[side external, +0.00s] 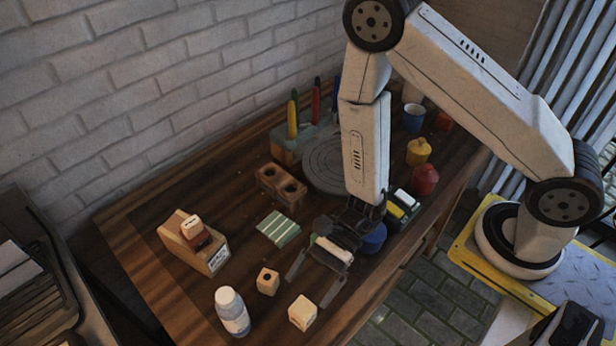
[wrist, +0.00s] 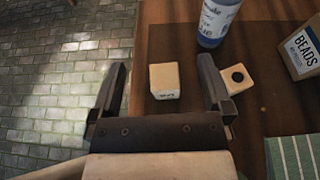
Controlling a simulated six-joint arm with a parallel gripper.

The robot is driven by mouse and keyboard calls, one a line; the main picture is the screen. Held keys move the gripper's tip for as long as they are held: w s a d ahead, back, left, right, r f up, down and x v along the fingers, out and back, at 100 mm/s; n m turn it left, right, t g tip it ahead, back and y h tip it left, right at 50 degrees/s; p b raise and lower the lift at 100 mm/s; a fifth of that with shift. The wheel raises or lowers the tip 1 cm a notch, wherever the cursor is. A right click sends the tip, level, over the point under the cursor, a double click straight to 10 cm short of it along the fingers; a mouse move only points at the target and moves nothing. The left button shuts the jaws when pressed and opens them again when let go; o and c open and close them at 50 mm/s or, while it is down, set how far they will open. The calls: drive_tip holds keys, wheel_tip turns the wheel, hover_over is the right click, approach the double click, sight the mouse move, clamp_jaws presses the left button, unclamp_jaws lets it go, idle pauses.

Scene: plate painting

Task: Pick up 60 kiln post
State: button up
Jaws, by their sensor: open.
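Two small cream blocks stand near the table's front edge. One is a plain-topped block (side external: 302,313) with a small dark label on its side; its text is too small to read. In the wrist view this block (wrist: 164,78) appears between my fingers, with gaps on both sides. The other block (side external: 268,281) has a dark round hole and shows partly behind the right finger in the wrist view (wrist: 238,76). I cannot tell from the labels which one is marked 60. My gripper (side external: 309,287) is open and empty above the table, behind the plain block.
A white bottle (side external: 232,312) stands left of the blocks. A BEADS box (side external: 212,257) with small items on top is farther left. A green striped cloth (side external: 278,230), a holed brick (side external: 282,186) and a round turntable (side external: 322,165) lie behind. A blue pot (side external: 374,238) is beside my gripper.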

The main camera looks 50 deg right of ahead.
sight(306, 304)
drive_tip(key=shift+f, duration=0.7)
drive_tip(key=shift+f, duration=0.1)
drive_tip(key=shift+f, duration=1.85)
drive_tip(key=shift+f, duration=0.1)
drive_tip(key=shift+f, duration=1.55)
drive_tip(key=shift+x, duration=1.45)
drive_tip(key=shift+r, duration=0.1)
clamp_jaws()
